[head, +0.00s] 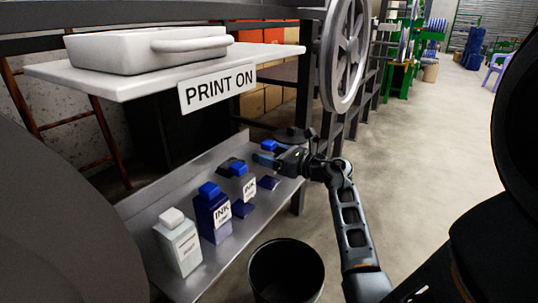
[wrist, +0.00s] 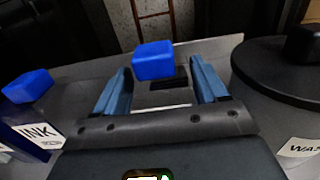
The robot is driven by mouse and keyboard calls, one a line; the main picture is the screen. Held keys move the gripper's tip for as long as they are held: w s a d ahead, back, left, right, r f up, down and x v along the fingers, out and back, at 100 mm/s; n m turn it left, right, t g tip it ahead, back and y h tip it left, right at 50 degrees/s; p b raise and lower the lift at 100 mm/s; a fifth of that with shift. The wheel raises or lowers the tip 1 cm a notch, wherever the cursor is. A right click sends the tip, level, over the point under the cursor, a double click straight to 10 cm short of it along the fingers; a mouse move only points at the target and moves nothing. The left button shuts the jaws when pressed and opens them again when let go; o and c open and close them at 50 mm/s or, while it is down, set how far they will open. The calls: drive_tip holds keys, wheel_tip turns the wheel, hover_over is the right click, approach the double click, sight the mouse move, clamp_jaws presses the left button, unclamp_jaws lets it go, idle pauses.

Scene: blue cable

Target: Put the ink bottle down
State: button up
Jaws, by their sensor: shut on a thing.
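My gripper (head: 266,158) is over the far end of the metal shelf, its blue fingers pointing left. In the wrist view the fingers (wrist: 160,80) are on either side of an ink bottle with a blue cap (wrist: 153,60), and they are shut on it. The held bottle's cap (head: 268,145) shows just behind the fingers in the head view; its body is mostly hidden. I cannot tell whether its base touches the shelf. A bottle labelled INK (head: 246,187) stands nearer on the shelf, and its cap (wrist: 27,86) is left of the gripper in the wrist view.
A larger INK bottle (head: 212,216) and a white bottle (head: 178,245) stand at the shelf's near end. A black bin (head: 286,272) is on the floor. A round dark disc (wrist: 275,75) is right of the gripper. A PRINT ON board (head: 217,89) overhangs the shelf.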

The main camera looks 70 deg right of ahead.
drive_tip(key=shift+f, duration=0.15)
drive_tip(key=o, duration=1.1)
